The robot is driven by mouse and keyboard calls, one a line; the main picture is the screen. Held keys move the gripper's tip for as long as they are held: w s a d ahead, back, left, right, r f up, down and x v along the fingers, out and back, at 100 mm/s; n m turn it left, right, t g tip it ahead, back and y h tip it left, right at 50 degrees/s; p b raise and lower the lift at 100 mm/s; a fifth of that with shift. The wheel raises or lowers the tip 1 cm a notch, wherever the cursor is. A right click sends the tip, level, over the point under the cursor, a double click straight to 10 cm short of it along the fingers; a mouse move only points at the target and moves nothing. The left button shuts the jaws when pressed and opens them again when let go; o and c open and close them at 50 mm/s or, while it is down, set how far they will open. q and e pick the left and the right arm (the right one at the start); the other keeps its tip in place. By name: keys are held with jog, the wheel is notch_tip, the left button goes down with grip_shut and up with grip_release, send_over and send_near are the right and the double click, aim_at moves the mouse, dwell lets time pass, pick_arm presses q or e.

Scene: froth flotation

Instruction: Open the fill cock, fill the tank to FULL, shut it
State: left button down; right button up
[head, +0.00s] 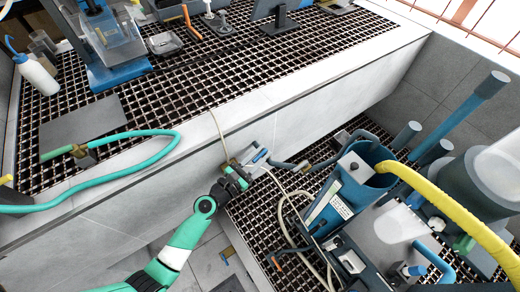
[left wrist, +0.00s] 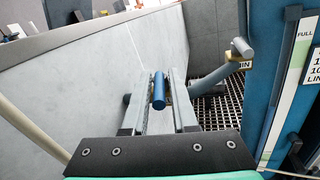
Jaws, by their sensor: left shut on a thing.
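My left gripper (head: 262,157) is at the grey front wall of the bench, left of the blue tank (head: 345,187). In the left wrist view its two grey fingers are shut on a short blue handle (left wrist: 158,90), which looks like the fill cock's. The cock's body is mostly hidden behind the fingers. A grey pipe (left wrist: 212,80) with a yellow IN tag (left wrist: 238,65) lies just beyond. The tank's gauge strip (left wrist: 283,85) stands at the right, with a FULL mark (left wrist: 304,30) near its top. I cannot tell the level. My right gripper is not in view.
A pale hose (head: 283,190) loops between the gripper and the tank. A thick yellow hose (head: 440,205) arches at the right. A green hose (head: 150,135) lies on the bench grating. A white squeeze bottle (head: 38,75) stands at the far left.

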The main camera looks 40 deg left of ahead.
pick_arm(q)
jog(key=n+y+p, duration=0.1)
jog(key=y, duration=0.1)
jog(key=d+n+g+y+p, duration=0.1)
jog(key=n+y, duration=0.1)
jog(key=y, duration=0.1)
jog(key=shift+w+r+n+p, duration=0.15)
jog(key=shift+n+p, duration=0.15)
jog(key=shift+d+n+g+y, duration=0.1)
jog(key=shift+n+g+y, duration=0.2)
jog(key=shift+n+y, duration=0.35)
jog(key=n+g+y+b, duration=0.2)
jog(key=b, duration=0.1)
jog(key=n+g+y+b, duration=0.2)
jog(key=g+y+b, duration=0.1)
jog(key=w+f+n+g+y+b, duration=0.1)
jog(key=n+g+y+b, duration=0.1)
jog(key=y+b, duration=0.1)
jog(key=shift+d+n+b, duration=0.3)
jog(key=shift+n+b, duration=0.05)
jog(key=shift+b, duration=0.15)
jog(key=shift+r+n+g+y+b, duration=0.3)
jog(key=shift+n+g+y+b, duration=0.15)
jog(key=shift+g+b, duration=0.35)
jog(key=c, duration=0.9)
grip_release()
jog(key=shift+s, duration=0.1)
jog(key=shift+o, duration=0.2)
